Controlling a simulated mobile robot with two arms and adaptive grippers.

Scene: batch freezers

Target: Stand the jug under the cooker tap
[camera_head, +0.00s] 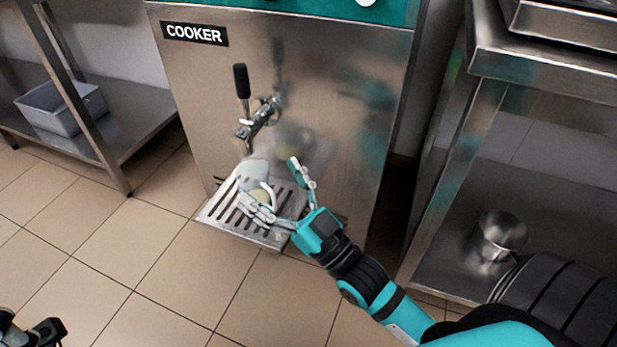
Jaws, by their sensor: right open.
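The cooker (345,95) is a steel cabinet with a black-handled tap (262,115) on its front. A pale, see-through jug (253,172) stands on the slotted drip tray (212,213), below the tap. Something yellow-green shows low in the jug, and its light handle faces my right gripper. My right gripper (279,188) is open, with one finger in front of the jug and the other to its right. Whether the fingers touch the jug cannot be told. A dark part, apparently of my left gripper (35,332), shows at the bottom left corner, mostly cut off.
A steel shelf unit at the left holds a grey bin (62,108). Another steel bench at the right has a metal pot (503,236) on its lower shelf. The tiled floor (185,280) in front of the cooker is clear.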

